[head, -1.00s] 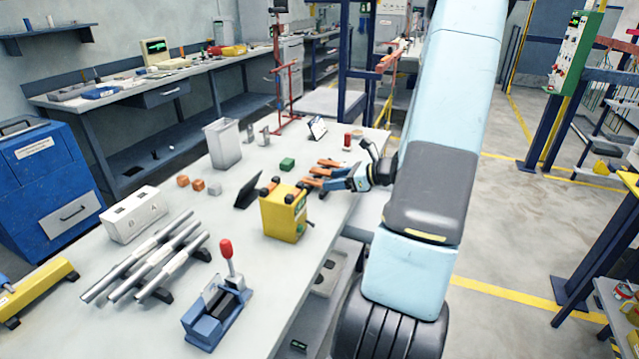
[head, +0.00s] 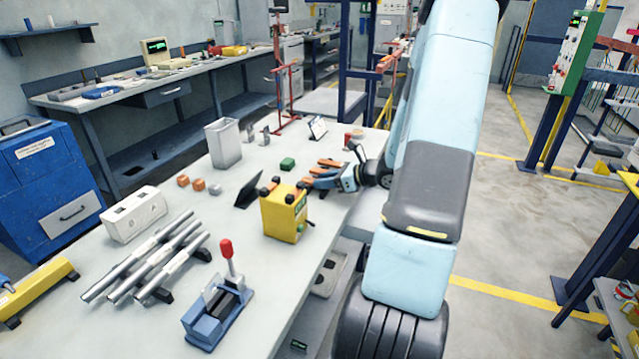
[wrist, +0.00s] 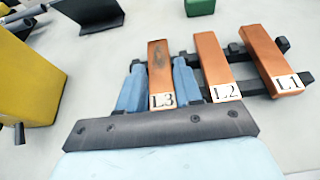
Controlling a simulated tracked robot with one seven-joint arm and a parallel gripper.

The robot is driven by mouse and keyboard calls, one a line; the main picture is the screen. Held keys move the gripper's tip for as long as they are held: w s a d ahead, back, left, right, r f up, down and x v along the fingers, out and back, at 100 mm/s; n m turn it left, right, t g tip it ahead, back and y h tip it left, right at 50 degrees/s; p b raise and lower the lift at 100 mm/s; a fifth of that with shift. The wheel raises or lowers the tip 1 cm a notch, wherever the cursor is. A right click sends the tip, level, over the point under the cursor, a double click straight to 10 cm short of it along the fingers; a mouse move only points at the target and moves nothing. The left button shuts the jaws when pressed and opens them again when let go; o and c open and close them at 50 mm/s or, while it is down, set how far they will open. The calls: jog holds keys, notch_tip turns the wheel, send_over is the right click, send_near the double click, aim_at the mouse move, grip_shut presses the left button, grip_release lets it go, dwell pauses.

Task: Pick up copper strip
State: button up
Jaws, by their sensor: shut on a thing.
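Three copper strips lie side by side across a black rack, with white labels at their near ends in the wrist view: L3 (wrist: 160,68), L2 (wrist: 213,62) and L1 (wrist: 270,58). L3 has a dark stain near its far end. My gripper (wrist: 160,85) has one blue finger on each side of L3 and is shut on it. In the head view my gripper (head: 325,181) is low at the strips (head: 330,163), and it partly hides them. I cannot tell whether L3 is clear of the rack (wrist: 283,44).
A yellow box (head: 284,214) stands close left of the gripper, with a dark tilted panel (head: 248,191) behind it. A green block (head: 287,163) lies beyond. Metal rods (head: 150,262) and a red-handled blue fixture (head: 218,310) are nearer. The table's right edge is close by.

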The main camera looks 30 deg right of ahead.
grip_shut()
jog(key=shift+r, duration=0.15)
jog(key=shift+r, duration=0.3)
notch_tip(320, 180, up, 2)
jog(key=shift+r, duration=0.1)
jog(key=d+r, duration=1)
jog(key=d, duration=0.4)
